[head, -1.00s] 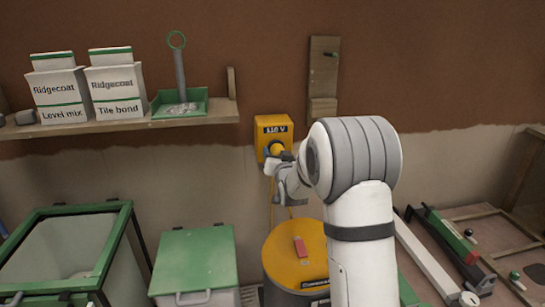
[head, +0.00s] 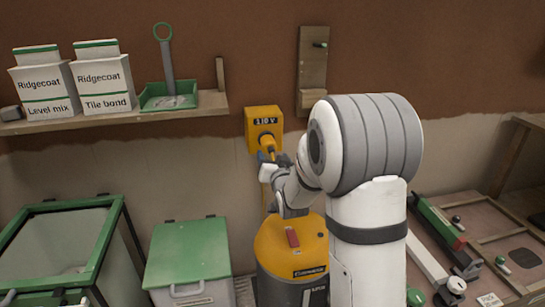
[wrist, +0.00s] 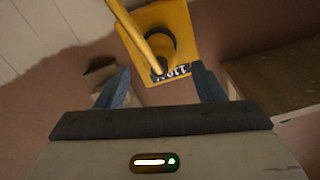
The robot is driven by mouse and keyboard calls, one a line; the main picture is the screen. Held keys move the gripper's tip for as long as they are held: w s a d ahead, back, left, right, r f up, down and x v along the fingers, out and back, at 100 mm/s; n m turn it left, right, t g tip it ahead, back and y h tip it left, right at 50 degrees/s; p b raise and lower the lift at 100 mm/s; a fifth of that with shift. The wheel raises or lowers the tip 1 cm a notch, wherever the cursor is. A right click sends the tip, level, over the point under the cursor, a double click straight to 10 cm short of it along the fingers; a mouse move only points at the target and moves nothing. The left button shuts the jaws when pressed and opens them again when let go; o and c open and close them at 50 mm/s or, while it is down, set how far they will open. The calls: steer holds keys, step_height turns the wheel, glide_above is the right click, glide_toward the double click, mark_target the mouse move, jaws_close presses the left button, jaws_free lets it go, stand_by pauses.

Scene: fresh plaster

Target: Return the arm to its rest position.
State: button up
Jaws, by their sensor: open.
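My gripper (head: 268,160) is in front of and just below the yellow 110 V box (head: 264,120) on the wall. A yellow plug (head: 268,146) sits at the front of the box, with a cable running down from it. In the wrist view my gripper (wrist: 163,78) has its two bluish fingers wide apart with nothing held between them. The box (wrist: 181,22) and the yellow cable (wrist: 135,32) lie beyond the fingertips. My arm is stretched forward towards the wall.
A yellow and dark vacuum (head: 292,250) stands below my wrist. A shelf (head: 215,104) with bags and a green tray (head: 170,96) is left. Green-lidded bins (head: 188,250) stand lower left. A wooden bracket (head: 312,70) is above right, and a bench (head: 480,215) with tools is right.

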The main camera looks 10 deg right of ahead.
steer(key=s+r+n+g+p, duration=0.1)
steer(key=s+r+g+p, duration=0.4)
steer(key=s+p, duration=0.3)
steer(key=s+a+r+n+g+p, duration=0.1)
steer(key=s+r+g+p, duration=0.4)
steer(key=s, duration=1.2)
steer(key=s+r+n+g+p, duration=0.1)
steer(key=s+r+g+p, duration=0.4)
steer(key=s+r+p, duration=0.5)
steer(key=s+p, duration=0.1)
steer(key=s, duration=0.1)
steer(key=shift+s+a, duration=0.3)
steer(key=shift+s, duration=0.1)
steer(key=shift+c, duration=0.5)
